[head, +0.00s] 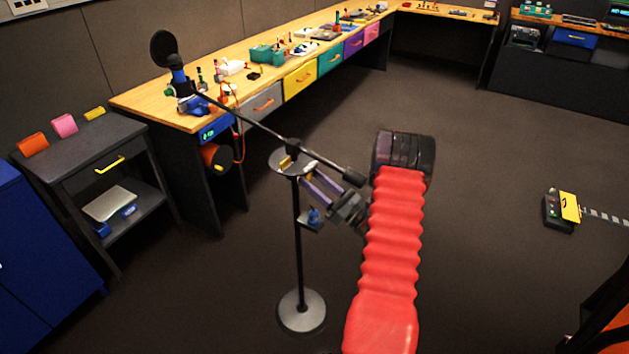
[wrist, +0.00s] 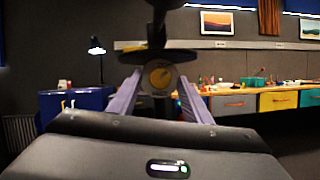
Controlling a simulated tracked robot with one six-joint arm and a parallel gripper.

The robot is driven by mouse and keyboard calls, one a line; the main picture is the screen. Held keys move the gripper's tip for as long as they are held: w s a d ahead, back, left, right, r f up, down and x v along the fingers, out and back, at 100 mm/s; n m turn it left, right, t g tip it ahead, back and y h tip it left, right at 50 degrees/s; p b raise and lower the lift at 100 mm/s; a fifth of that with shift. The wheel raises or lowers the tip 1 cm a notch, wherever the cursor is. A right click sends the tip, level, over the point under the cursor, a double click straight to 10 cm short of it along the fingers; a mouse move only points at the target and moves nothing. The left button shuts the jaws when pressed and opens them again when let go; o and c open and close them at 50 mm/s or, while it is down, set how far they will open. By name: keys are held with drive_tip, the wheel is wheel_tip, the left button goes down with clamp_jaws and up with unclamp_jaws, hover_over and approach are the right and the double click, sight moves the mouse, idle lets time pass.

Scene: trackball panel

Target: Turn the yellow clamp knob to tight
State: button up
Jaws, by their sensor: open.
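My gripper (head: 304,173) has purple fingers and is open, pointing at the knob from the lower right. In the wrist view the fingers of my gripper (wrist: 160,82) lie on either side of the knob. I cannot tell whether they touch it.
A thin dark boom (head: 255,127) crosses the stand's top, with a round black disc (head: 163,48) at its far end. A long wooden workbench (head: 265,50) stands behind, and a dark cart (head: 95,150) at left. The floor at right is mostly clear.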

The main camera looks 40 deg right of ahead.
drive_tip(key=shift+c, duration=0.7)
drive_tip(key=c, duration=0.9)
drive_tip(key=shift+c, duration=0.2)
drive_tip(key=shift+n, duration=0.4)
drive_tip(key=shift+w+d+n+g+y, duration=0.1)
drive_tip(key=shift+n+g+y, duration=0.1)
drive_tip(key=shift+n+y, duration=0.85)
drive_tip(key=shift+d+n+g+y, duration=0.15)
drive_tip(key=shift+n+y, duration=0.3)
drive_tip(key=shift+n, duration=1.1)
drive_tip(key=o, duration=1.1)
